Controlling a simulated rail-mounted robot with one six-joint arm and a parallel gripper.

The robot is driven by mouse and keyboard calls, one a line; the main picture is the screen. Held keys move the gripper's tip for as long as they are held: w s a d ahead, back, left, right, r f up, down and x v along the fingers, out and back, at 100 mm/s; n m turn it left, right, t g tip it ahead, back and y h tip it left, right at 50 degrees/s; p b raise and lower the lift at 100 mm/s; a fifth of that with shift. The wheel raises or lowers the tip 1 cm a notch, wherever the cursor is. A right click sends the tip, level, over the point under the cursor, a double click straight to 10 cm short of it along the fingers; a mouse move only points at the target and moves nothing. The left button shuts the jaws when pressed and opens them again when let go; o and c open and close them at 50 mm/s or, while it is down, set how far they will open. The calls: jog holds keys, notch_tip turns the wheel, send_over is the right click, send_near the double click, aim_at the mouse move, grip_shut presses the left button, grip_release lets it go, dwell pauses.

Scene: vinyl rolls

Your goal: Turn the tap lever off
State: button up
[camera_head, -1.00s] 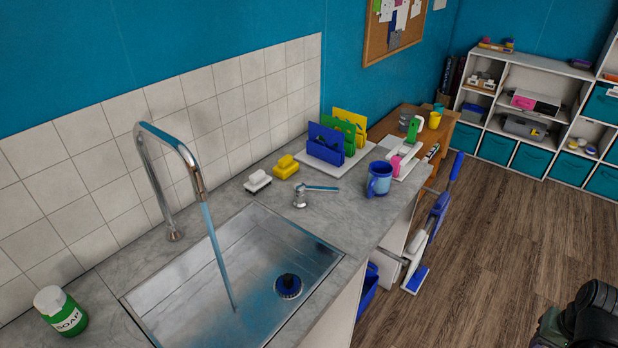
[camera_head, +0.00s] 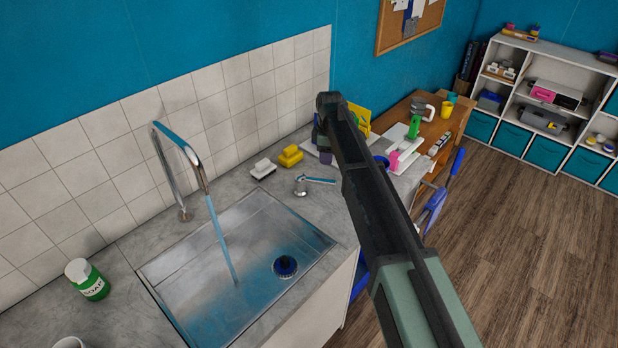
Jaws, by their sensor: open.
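The tap lever (camera_head: 318,181) is a small metal handle with a blue-tinted bar on a round base, on the counter right behind the sink. Its bar points right. The tall curved tap (camera_head: 163,165) stands at the sink's left rear, and a blue stream of water (camera_head: 222,240) runs from its spout into the sink (camera_head: 190,262). My dark arm crosses from the lower right, and my gripper (camera_head: 324,150) hangs small and dark at its far end, above and behind the lever, apart from it. It is open; its fingers are hard to make out.
A yellow sponge brush (camera_head: 291,155) and a white one (camera_head: 263,169) lie left of the lever.

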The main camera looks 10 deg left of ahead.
aim_at(326, 180)
notch_tip(326, 180, down, 11)
jog(key=b, duration=1.1)
jog(key=shift+w+d+f, duration=0.1)
grip_shut()
